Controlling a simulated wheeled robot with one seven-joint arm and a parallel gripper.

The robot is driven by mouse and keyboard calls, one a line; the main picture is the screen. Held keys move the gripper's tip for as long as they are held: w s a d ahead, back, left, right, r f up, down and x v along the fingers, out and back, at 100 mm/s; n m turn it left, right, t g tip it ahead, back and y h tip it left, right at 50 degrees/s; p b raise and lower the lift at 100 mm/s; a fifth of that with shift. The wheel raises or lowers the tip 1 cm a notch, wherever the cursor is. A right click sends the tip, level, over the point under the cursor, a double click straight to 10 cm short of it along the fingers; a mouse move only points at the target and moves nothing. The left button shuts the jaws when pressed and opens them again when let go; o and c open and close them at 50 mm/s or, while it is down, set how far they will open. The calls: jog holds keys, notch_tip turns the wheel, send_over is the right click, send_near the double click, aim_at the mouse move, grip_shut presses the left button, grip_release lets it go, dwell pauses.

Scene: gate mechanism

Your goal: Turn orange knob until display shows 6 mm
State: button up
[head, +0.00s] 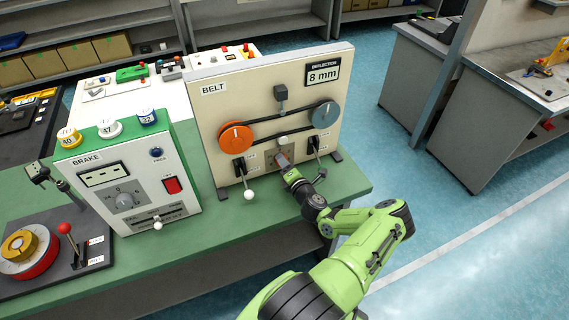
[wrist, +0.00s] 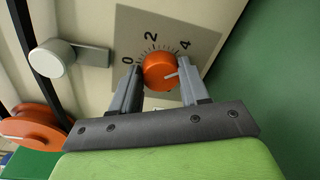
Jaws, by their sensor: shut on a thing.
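The orange knob (wrist: 160,72) sits on a grey dial plate (wrist: 198,30) marked 0, 2 and 4 in the wrist view. Its white pointer line points toward the right, near the 4 side. My gripper (wrist: 161,80) has a finger on each side of the knob and is shut on it. In the head view my gripper (head: 284,166) reaches the lower middle of the BELT panel (head: 225,105) and hides most of the knob. The deflection display (head: 322,72) at the panel's upper right reads 8 mm.
A belt runs around an orange pulley (head: 236,136) and a grey pulley (head: 325,115). Levers stand on both sides of my gripper, the left one with a white ball (head: 249,195). The BRAKE box (head: 128,180) stands to the left on the green table (head: 225,232).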

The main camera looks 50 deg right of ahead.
jog(key=m, duration=0.4)
jog(key=shift+f, duration=0.2)
jog(key=shift+m+t, duration=0.4)
jog(key=shift+m, duration=1.3)
jog(key=shift+m+y, duration=0.3)
jog(key=o, duration=1)
jog(key=shift+o, duration=0.2)
jog(key=shift+s, duration=0.15)
jog(key=v, duration=1.5)
jog(key=shift+s+a, duration=0.15)
jog(key=shift+s, duration=0.1)
